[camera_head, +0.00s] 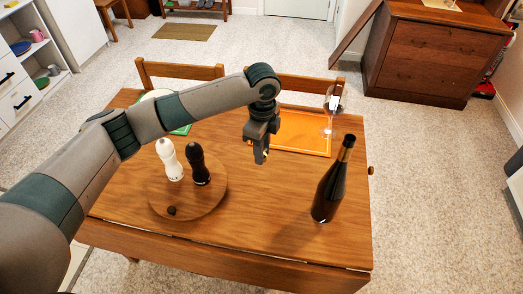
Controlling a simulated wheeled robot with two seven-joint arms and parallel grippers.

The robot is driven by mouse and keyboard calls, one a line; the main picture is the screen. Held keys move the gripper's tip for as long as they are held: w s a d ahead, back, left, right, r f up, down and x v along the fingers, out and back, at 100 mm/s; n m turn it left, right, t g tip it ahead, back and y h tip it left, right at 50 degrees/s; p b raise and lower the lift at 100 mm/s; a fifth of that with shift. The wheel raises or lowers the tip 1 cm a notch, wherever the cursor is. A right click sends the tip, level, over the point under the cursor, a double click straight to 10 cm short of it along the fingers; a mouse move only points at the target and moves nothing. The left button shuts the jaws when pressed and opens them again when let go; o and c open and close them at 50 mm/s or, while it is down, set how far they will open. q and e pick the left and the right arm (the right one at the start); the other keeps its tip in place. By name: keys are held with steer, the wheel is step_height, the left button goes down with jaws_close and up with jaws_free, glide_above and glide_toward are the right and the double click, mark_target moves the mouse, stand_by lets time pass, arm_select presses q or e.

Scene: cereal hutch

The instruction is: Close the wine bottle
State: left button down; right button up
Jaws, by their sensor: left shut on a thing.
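The dark wine bottle (333,182) stands upright near the right side of the wooden table, its mouth showing at the top. My left gripper (262,158) is left of the bottle, apart from it, pointing down above the middle of the table. It is shut on a small pale thing (266,155) that shows only as a light speck at the fingertips. It may be the cork, but it is too small to tell. My right gripper is not in view.
A round wooden board (216,199) holds a white mill (169,160), a dark mill (199,164) and a small dark knob-like thing (172,211). An orange tray (300,129) and a wine glass (329,108) are at the back right. The table (275,215) is clear between board and bottle.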

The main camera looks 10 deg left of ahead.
arm_select(q)
steer(key=shift+s+a+r+n, duration=0.35)
steer(key=shift+a+r+n, duration=0.2)
steer(key=shift+n, duration=0.35)
steer(key=s+a+r+n, duration=0.4)
steer(key=s+n, duration=0.3)
steer(key=n, duration=0.2)
steer(key=s+a+r+n, duration=0.5)
steer(key=s+n, duration=0.3)
steer(key=n, duration=0.2)
steer(key=shift+a, duration=0.85)
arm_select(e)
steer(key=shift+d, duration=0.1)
